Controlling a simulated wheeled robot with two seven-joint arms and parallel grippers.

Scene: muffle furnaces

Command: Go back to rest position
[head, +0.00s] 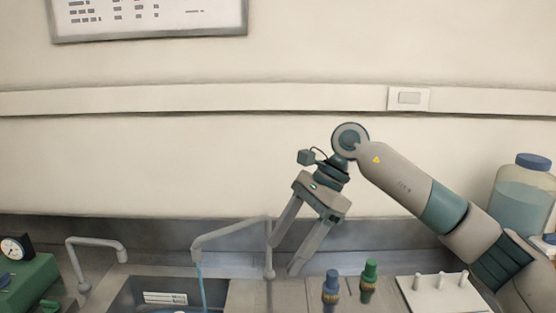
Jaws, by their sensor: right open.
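My right gripper (283,258) hangs from my right arm, which comes in from the right side of the head view. Its two fingers point down and slightly left and are spread apart with nothing between them. It is above the back of the bench, near the upright of a grey tap (232,231); the left finger overlaps the tap's upright in the picture, and I cannot tell if they touch. My left gripper is not in view.
A sink (130,293) is at the bottom. A blue-topped fitting (331,283) and a green-topped fitting (369,278) stand right of the gripper. A white pegged plate (440,297) and a blue-capped bottle (524,192) are at right. A green device (28,283) is at left.

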